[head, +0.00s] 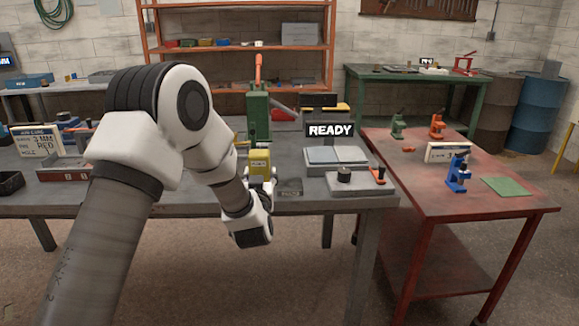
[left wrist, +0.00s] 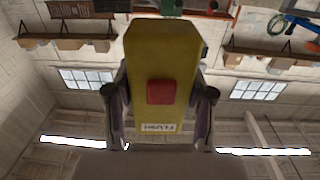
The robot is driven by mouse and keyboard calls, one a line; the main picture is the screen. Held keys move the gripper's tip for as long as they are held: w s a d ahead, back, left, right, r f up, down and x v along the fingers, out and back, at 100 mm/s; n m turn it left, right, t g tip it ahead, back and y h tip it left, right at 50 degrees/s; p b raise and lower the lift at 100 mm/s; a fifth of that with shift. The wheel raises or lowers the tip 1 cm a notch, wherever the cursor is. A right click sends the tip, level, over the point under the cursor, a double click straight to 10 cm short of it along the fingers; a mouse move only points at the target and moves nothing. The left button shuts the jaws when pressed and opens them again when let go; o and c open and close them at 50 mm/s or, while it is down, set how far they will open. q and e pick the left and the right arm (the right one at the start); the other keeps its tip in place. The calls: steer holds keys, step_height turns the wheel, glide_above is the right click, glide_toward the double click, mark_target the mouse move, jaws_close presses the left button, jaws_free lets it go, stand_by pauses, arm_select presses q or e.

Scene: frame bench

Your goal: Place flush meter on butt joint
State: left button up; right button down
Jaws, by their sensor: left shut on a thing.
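The yellow flush meter (head: 259,160) is held upright in my left gripper (head: 260,174) at the front of the grey bench. In the left wrist view the flush meter (left wrist: 158,55) fills the middle, with a red square button and a "FLUSH" label that reads upside down. The fingers of the left gripper (left wrist: 159,100) are closed on its two sides. A flat pale grey plate assembly (head: 335,157) lies to the right of the meter, behind a grey base; I cannot tell surely whether it is the butt joint. My right gripper is in neither view.
A "READY" display (head: 331,130) stands behind the plates. A grey base with a dark knob and an orange-topped lever (head: 360,182) sits at the bench's front right. A green press (head: 258,115) rises behind the meter. The red table (head: 470,215) stands to the right.

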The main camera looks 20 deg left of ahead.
arm_select(q)
steer(key=shift+w+f, duration=0.3)
steer(key=shift+f, duration=0.1)
steer(key=s+d+f+m+t+h+p, duration=0.1)
steer(key=s+d+f+m+h+p, duration=0.1)
steer(key=d+f, duration=0.5)
steer(key=s+d+f+m+h+p, duration=0.1)
steer(key=s+d+f+h, duration=0.3)
steer(key=f, duration=0.6)
steer(key=s+d+r+m+h, duration=0.1)
steer(key=s+d+r+m, duration=0.1)
steer(key=s+d, duration=0.4)
steer(key=shift+s+d+r+t+h+p, duration=0.3)
steer(key=shift+d+r+t+h, duration=0.1)
steer(key=shift+d+r, duration=0.5)
steer(key=shift+w+f, duration=0.15)
